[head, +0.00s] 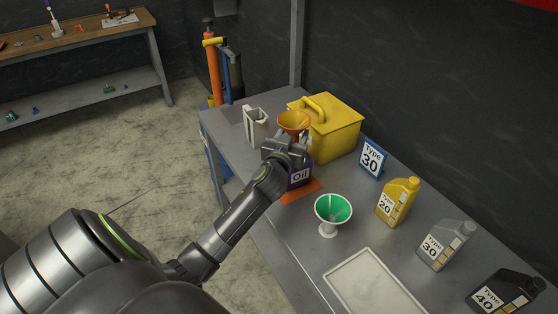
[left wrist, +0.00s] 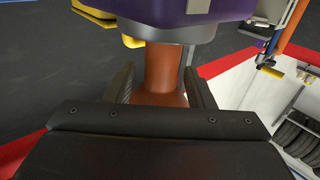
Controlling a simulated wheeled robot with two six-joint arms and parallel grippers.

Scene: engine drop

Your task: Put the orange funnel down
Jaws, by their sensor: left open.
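The orange funnel (head: 293,121) is upright above the purple container marked Oil (head: 299,178), on the grey table. In the left wrist view an orange-brown part of the funnel (left wrist: 162,78) meets the grey neck of the purple container (left wrist: 175,12); whether it sits inside the neck is hard to tell. My left gripper (head: 285,148) is just below the funnel's cone. Its open jaws (left wrist: 160,90) stand on either side of the funnel's narrow part. My arm and gripper hide part of the container. My right gripper is not in view.
An orange mat (head: 302,192) lies under the container. A yellow box (head: 337,132) stands close behind, and a pale holder (head: 255,124) to the left. A green funnel (head: 332,210), bottles including a yellow one (head: 398,201) and a pale tray (head: 367,285) are nearer.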

